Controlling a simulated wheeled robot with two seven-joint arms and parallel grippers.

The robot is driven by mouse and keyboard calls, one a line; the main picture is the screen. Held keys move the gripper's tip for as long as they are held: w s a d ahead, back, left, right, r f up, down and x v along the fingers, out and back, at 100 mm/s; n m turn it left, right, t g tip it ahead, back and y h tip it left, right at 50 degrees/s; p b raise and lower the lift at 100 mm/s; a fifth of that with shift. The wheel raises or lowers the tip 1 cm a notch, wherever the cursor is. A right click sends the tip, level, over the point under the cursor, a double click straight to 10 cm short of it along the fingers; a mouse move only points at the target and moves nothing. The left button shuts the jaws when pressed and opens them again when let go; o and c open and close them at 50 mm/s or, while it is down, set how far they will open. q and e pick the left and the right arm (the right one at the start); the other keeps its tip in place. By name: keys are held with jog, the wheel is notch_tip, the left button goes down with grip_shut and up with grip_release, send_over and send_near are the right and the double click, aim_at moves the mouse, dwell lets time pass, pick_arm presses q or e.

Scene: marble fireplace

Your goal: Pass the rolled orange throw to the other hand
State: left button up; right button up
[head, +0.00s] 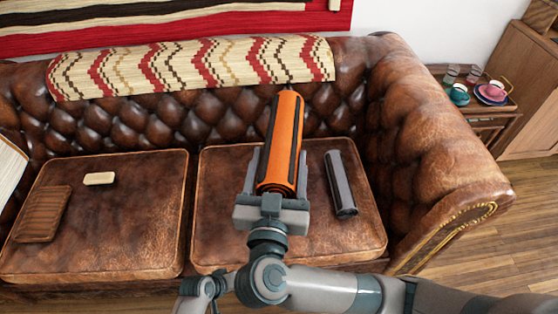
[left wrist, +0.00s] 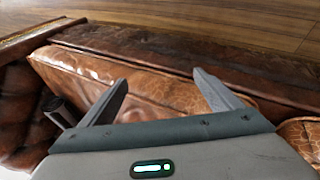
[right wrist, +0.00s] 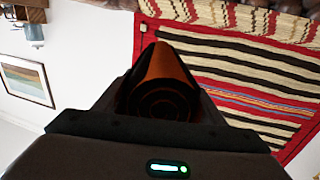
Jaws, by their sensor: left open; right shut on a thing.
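The rolled orange throw (head: 283,130), a roll with dark bands, stands out lengthwise above the right seat cushion. My right gripper (head: 277,158) is shut on its near part, one finger on each side. In the right wrist view the roll's spiral end (right wrist: 163,100) faces the camera between the fingers. My left gripper (left wrist: 160,80) is open and empty in the left wrist view, above the brown leather. Its fingers do not show in the head view, and the throw does not show in the left wrist view.
A dark grey cylinder (head: 341,183) lies on the right seat cushion (head: 225,225). A brown folded piece (head: 42,214) and a small cream block (head: 99,179) lie on the left cushion. The tufted backrest (head: 150,120) rises behind. A side table (head: 492,118) with cups stands right.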

pick_arm(q)
jog(key=s+a+f+m+t+y, duration=0.1)
jog(key=s+a+f+m+y, duration=0.2)
jog(key=s+a+f, duration=0.7)
jog(key=s+f+m, duration=0.1)
jog(key=s+f, duration=0.1)
jog(key=s, duration=0.1)
jog(key=shift+a+m+t+y, duration=0.3)
jog(key=shift+a+m, duration=0.1)
